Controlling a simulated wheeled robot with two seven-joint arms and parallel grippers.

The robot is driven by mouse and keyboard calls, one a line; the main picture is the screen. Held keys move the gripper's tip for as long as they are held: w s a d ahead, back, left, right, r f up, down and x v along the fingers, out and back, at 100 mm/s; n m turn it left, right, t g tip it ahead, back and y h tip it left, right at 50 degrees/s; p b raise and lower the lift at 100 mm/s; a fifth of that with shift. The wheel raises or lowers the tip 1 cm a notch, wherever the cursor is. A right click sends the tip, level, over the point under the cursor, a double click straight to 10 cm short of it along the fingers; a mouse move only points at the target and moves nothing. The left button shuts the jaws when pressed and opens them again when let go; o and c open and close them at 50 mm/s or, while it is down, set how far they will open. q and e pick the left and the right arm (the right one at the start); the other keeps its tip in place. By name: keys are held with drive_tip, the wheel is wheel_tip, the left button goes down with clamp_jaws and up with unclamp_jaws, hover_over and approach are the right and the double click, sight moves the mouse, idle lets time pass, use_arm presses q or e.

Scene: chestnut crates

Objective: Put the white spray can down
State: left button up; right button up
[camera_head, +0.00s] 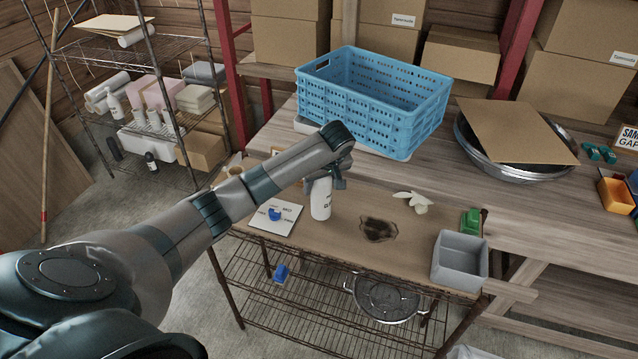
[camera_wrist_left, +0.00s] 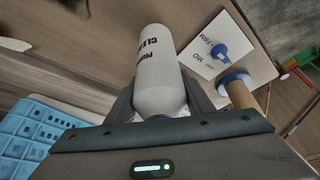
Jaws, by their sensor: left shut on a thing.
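The white spray can (camera_head: 321,200) with dark lettering is upright over the small brown-topped table (camera_head: 345,254), left of a dark stain. I cannot tell whether its base touches the surface. My left gripper (camera_head: 322,180) is shut on the upper part of the can and partly hides its top. In the left wrist view the can (camera_wrist_left: 158,72) lies between my two fingers, its base pointing away. My right gripper is not in view.
A white card (camera_head: 290,222) with a blue piece on it lies left of the can. The dark stain (camera_head: 378,230), a pale glove-like thing (camera_head: 413,201) and a grey bin (camera_head: 460,264) are to the right. A blue crate (camera_head: 400,108) stands behind on the workbench.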

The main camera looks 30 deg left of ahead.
sight(326, 181)
use_arm(q)
drive_tip(key=shift+f, duration=0.45)
drive_tip(key=shift+f, duration=0.15)
drive_tip(key=o, duration=1.3)
drive_tip(key=shift+s+d+r, duration=0.1)
drive_tip(key=shift+d+r, duration=0.15)
drive_tip(key=shift+r, duration=0.4)
drive_tip(key=b+v, duration=0.3)
drive_tip(key=v, duration=0.5)
drive_tip(key=shift+p+v, duration=0.35)
drive_tip(key=shift+v, duration=0.5)
drive_tip(key=shift+s+d+r, duration=0.15)
drive_tip(key=shift+s+r, duration=0.1)
drive_tip(key=shift+r, duration=0.35)
